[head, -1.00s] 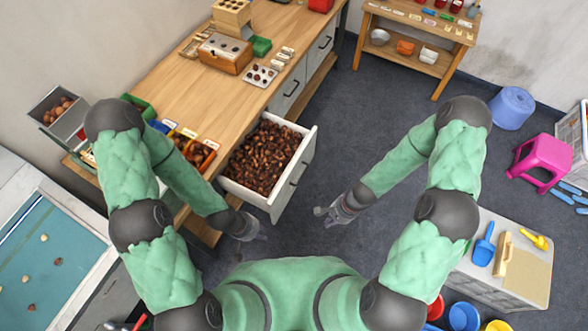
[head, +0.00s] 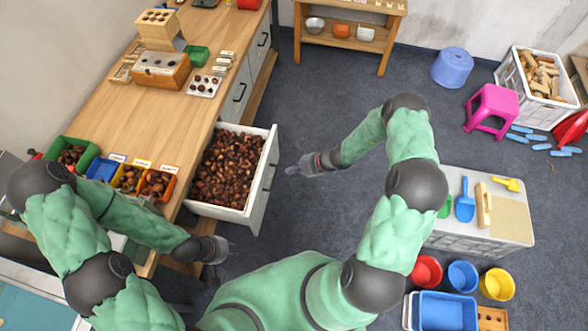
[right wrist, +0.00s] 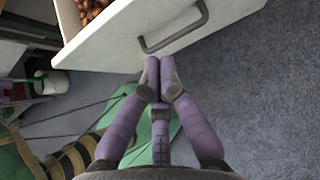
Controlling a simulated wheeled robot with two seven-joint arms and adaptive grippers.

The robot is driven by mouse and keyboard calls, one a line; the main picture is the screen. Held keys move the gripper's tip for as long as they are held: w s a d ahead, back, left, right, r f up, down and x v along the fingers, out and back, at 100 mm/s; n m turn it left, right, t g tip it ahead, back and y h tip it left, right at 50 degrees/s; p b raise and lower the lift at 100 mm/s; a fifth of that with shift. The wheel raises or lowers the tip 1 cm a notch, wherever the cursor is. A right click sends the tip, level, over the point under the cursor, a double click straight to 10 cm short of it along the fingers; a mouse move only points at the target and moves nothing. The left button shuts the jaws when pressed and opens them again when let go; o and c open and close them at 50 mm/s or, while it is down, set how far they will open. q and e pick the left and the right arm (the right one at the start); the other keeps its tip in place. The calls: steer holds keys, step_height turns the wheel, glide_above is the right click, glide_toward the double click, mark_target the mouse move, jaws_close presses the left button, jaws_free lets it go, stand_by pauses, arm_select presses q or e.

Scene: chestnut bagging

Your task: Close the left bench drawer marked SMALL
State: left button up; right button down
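One bench drawer (head: 250,213) is pulled out and full of brown chestnuts (head: 226,166); I cannot read a SMALL mark on it. Its white front and dark bar handle (right wrist: 172,40) show in the right wrist view. My right gripper (head: 297,169) is right of the drawer front, apart from it in the head view. In the right wrist view its purple fingers (right wrist: 158,68) are together and empty, tips near the lower edge of the drawer front, below the handle. My left gripper (head: 224,249) hangs below the drawer's near corner, small and unclear.
Two shut drawers with handles (head: 239,92) lie farther along the bench (head: 150,110). Coloured bins (head: 158,184) stand at its near end. Floor right of the drawer is clear. A tool-topped cabinet (head: 480,235), pink stool (head: 492,108) and buckets (head: 462,276) are at the right.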

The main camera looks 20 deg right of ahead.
mark_target(264, 171)
arm_select(q)
steer(key=shift+f+b, duration=0.85)
steer(key=shift+f, duration=0.15)
arm_select(e)
steer(key=shift+w+a+f, duration=0.6)
steer(key=shift+w+a, duration=0.15)
steer(key=shift+a, duration=0.35)
steer(key=shift+w+a+f, duration=0.65)
steer(key=shift+w+a, duration=0.15)
steer(key=shift+a, duration=0.35)
steer(key=shift+w+a+f, duration=0.6)
steer(key=shift+w+a, duration=0.15)
steer(key=shift+a, duration=0.35)
